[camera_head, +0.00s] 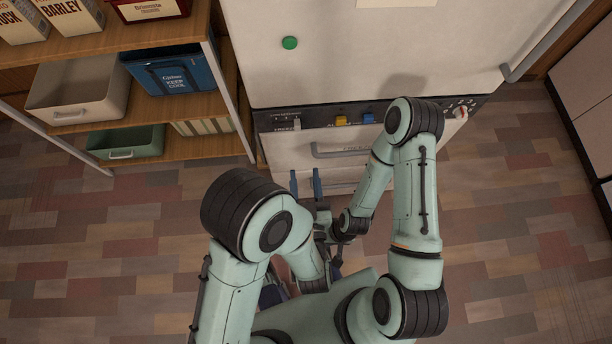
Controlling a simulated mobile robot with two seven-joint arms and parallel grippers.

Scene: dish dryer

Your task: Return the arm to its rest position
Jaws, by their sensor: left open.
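My left gripper (305,181) shows near the middle of the camera_head view. Its two blue fingers stand apart, with nothing seen between them. They overlap the lower front of the white appliance in the picture; I cannot tell whether they touch it. My left arm (236,290) comes in from the lower left and bends at a dark-ringed elbow. My right arm (414,195) rises from the lower right, bends near the control panel and folds back down toward the middle. My right gripper cannot be made out among the overlapping links.
The white appliance (350,55) has a control panel, a drawer handle and a green round magnet (289,43). A wooden shelf (170,103) at left holds a beige bin (75,88), a blue box (172,73) and a green bin (125,143). Floor is clear at both sides.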

